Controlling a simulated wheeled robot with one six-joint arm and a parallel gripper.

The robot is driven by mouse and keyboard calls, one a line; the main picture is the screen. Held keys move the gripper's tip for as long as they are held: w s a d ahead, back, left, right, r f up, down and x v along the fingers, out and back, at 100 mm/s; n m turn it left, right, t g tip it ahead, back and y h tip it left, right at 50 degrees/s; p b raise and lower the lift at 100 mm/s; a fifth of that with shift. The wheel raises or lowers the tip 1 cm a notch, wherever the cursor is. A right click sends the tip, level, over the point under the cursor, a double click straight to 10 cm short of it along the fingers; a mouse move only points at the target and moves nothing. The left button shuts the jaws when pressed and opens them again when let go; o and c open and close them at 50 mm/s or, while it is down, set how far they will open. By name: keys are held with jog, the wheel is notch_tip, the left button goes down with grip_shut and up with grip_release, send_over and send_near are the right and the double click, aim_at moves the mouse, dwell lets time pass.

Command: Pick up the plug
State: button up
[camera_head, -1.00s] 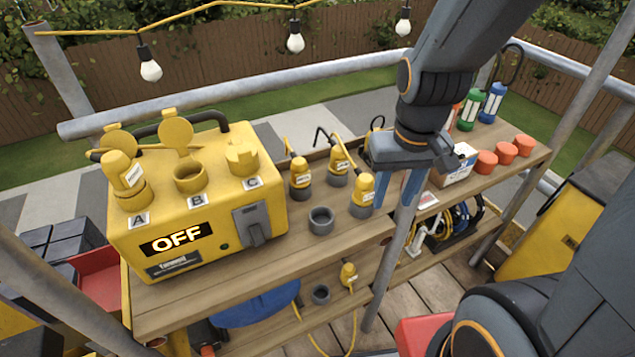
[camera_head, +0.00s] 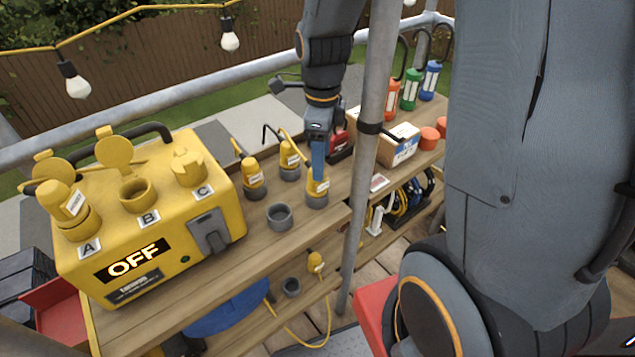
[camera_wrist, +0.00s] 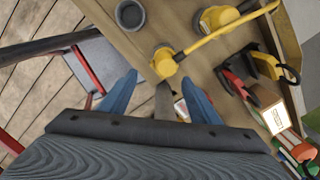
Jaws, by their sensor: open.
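Several yellow plugs with grey bases are in view. The front right plug (camera_head: 318,193) stands on the bench top (camera_head: 232,268) and also shows in the wrist view (camera_wrist: 163,62). Two more bench plugs stand at its left, one in front (camera_head: 252,176) and one behind (camera_head: 290,156). A lower plug (camera_head: 315,262) is on the shelf below. My gripper (camera_head: 318,165) is open, with its blue fingers right by the front right plug. In the wrist view its fingers (camera_wrist: 158,97) are apart, and this plug is just beyond them. I cannot tell whether they touch it.
A yellow power box (camera_head: 215,190) reading OFF has sockets A, B and C; a plug (camera_head: 65,203) is in A. An empty grey ring (camera_head: 279,216) sits beside the front right plug. A scaffold pole (camera_head: 362,170) stands close by; a cardboard box (camera_head: 385,140) is behind.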

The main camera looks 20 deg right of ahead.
aim_at(317, 184)
jog(key=m, duration=0.1)
jog(key=w+m, duration=0.1)
jog(key=shift+f+m, duration=0.15)
jog(key=shift+m, duration=0.25)
notch_tip(317, 184, down, 2)
jog(key=shift+f+p, duration=0.1)
jog(key=shift+p, duration=0.2)
jog(key=shift+w+a+f+p, duration=0.15)
jog(key=shift+f+p, duration=0.35)
jog(key=shift+f, duration=0.9)
jog(key=shift+w+a+f+p, duration=0.1)
jog(key=shift+f+p, duration=0.4)
jog(key=shift+f, duration=0.85)
jog(key=c, duration=1.3)
